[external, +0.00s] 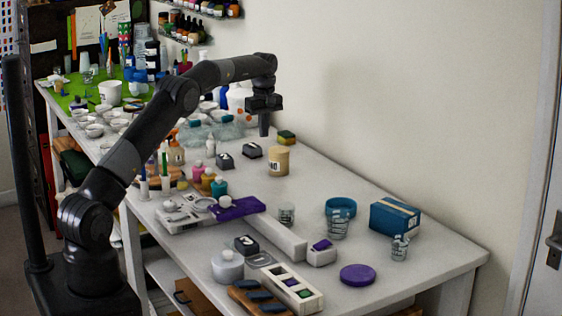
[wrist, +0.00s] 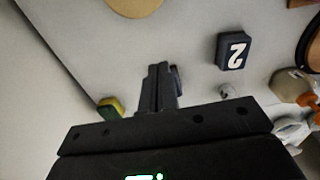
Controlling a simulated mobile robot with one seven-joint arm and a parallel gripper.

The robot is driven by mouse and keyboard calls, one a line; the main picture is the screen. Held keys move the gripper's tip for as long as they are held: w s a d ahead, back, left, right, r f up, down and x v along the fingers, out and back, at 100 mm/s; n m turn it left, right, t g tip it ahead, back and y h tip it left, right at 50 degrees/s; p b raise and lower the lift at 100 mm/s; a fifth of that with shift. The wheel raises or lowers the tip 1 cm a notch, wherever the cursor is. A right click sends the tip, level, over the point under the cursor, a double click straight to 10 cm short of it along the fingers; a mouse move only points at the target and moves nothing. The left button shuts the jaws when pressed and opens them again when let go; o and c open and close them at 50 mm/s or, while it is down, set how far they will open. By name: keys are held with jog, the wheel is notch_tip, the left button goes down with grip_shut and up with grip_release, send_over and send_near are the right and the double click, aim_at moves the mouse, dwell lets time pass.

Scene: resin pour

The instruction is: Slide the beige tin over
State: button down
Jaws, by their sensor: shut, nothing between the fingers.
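The beige tin (external: 278,160), a short cylinder with a dark label, stands upright on the white table against the wall side. In the wrist view only part of its round tan top (wrist: 135,6) shows, cut by the upper edge. My gripper (external: 264,133) points down, behind and slightly left of the tin in the external view. Its fingers (wrist: 160,68) are together with nothing between them, and a gap separates them from the tin in the wrist view. Whether the fingertips touch the table is hard to tell.
A yellow-green sponge (external: 286,137) lies behind the tin by the wall. Dark numbered blocks (external: 252,151) (external: 225,160) stand to its left. The table (external: 310,180) is clear to the tin's right and front. Cups, a blue box (external: 395,218) and a purple disc (external: 357,275) are further forward.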

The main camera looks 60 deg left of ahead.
aim_at(271, 156)
notch_tip(271, 156, down, 8)
jog(key=shift+r, duration=0.25)
jog(key=shift+d, duration=1.25)
jog(key=shift+d+f, duration=0.15)
jog(key=shift+d, duration=0.65)
jog(key=d, duration=2)
jog(key=shift+d, duration=0.2)
